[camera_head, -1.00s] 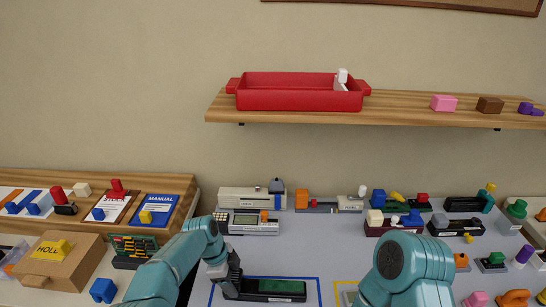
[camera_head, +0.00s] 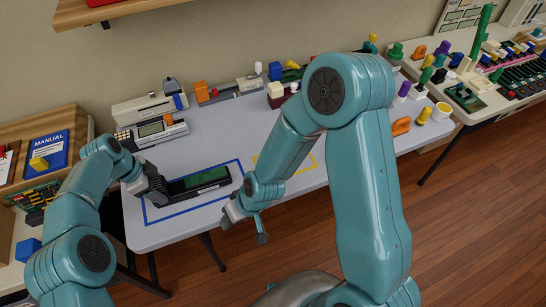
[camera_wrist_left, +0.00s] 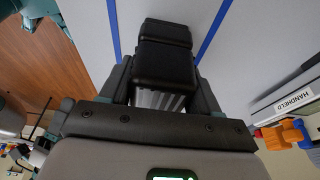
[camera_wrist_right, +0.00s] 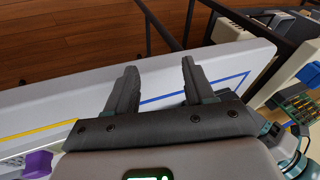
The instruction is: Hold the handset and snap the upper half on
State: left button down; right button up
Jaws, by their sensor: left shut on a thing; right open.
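The handset's lower half (camera_head: 207,177), a long black shell with a green board, lies inside the blue outline on the grey table. My left gripper (camera_head: 158,188) is shut on its left end. In the left wrist view the black end (camera_wrist_left: 165,65) sits between the fingers. My right gripper (camera_head: 246,229) is open and empty near the table's front edge, right of the handset; its spread fingers also show in the right wrist view (camera_wrist_right: 157,84). I cannot tell which piece is the upper half. A grey piece with a screen (camera_head: 161,129) lies behind the blue outline.
The yellow outline (camera_head: 310,164) is partly hidden by my right arm. A cream box (camera_head: 148,108), an orange block (camera_head: 201,92) and small coloured parts line the table's back. A blue manual (camera_head: 46,154) lies at left. Bare table lies between the outlines and the back row.

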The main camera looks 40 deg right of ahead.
jog(key=w+d, duration=0.1)
jog(key=w+d+r, duration=0.1)
jog(key=w, duration=0.1)
jog(key=w+d+r, duration=0.1)
jog(key=w+d, duration=0.1)
jog(key=shift+g+h, duration=0.4)
jog(key=shift+g, duration=0.2)
jog(key=w+d, duration=0.1)
jog(key=d, duration=0.1)
jog(key=w+d+r, duration=0.1)
jog(key=d, duration=0.2)
jog(key=w+d+r, duration=0.1)
jog(key=d, duration=0.1)
jog(key=shift+w+d+r, duration=0.15)
jog(key=shift+w+d, duration=0.05)
jog(key=d+r, duration=0.1)
jog(key=d, duration=0.3)
jog(key=d+r+g+h, duration=0.1)
jog(key=d+r, duration=0.1)
jog(key=d, duration=0.2)
jog(key=d+r+m+h, duration=0.1)
jog(key=d, duration=0.3)
jog(key=shift+d+r+g, duration=0.25)
jog(key=shift+r+g, duration=0.05)
jog(key=shift+g, duration=0.1)
jog(key=shift+d+h, duration=0.3)
jog(key=shift+d, duration=0.05)
jog(key=shift+f, duration=4.3)
grip_shut()
